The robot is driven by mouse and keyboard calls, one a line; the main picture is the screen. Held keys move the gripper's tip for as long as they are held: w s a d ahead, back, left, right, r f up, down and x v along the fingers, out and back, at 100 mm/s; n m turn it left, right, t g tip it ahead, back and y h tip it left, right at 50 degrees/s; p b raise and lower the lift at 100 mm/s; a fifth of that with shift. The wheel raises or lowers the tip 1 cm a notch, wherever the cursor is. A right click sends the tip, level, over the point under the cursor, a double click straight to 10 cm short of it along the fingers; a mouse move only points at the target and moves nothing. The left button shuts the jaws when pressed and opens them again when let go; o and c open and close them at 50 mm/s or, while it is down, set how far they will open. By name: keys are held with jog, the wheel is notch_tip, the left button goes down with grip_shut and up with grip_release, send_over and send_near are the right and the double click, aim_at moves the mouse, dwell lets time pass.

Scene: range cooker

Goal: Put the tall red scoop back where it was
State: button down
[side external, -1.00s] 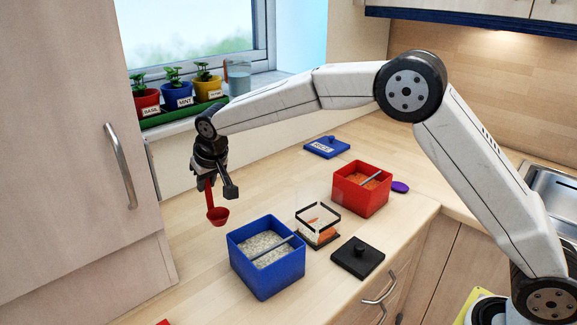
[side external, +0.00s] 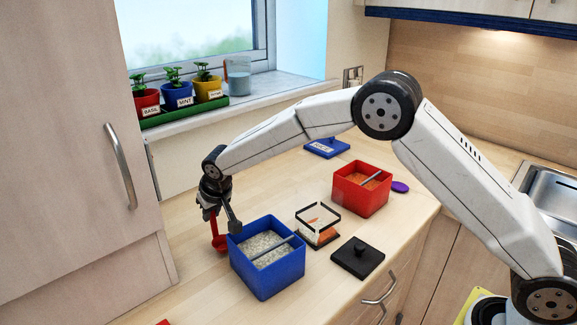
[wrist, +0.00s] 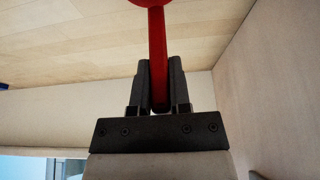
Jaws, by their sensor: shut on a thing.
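The tall red scoop (side external: 219,243) hangs upright from my gripper (side external: 218,215), its bowl low at or just above the worktop, left of the blue box. I cannot tell whether the bowl touches the wood. In the wrist view my gripper (wrist: 160,85) is shut on the handle of the red scoop (wrist: 157,42), and the bowl runs off the top edge of the picture.
The blue box (side external: 268,277) of pale grains stands close to the right of the scoop. A clear black-rimmed box (side external: 318,237), red box (side external: 345,199), black lid (side external: 357,261) and blue lid (side external: 322,150) lie further right. A tall cupboard (side external: 75,130) stands at left.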

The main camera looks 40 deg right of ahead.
jog(key=shift+f, duration=0.45)
jog(key=shift+f, duration=0.1)
jog(key=c, duration=0.6)
grip_release()
jog(key=shift+v, duration=6.1)
jog(key=s+d+f, duration=0.3)
jog(key=s+d, duration=0.2)
jog(key=s, duration=0.4)
jog(key=s+d+f+g, duration=0.1)
jog(key=s+d+f, duration=0.2)
jog(key=s, duration=0.6)
jog(key=s+d+f+g, duration=0.1)
jog(key=s+d+f, duration=0.1)
jog(key=s+d, duration=0.5)
jog(key=shift+s+d+f, duration=0.1)
jog(key=shift+s+f, duration=0.1)
jog(key=shift+s, duration=0.4)
jog(key=shift+s+f, duration=0.2)
jog(key=shift+s, duration=0.35)
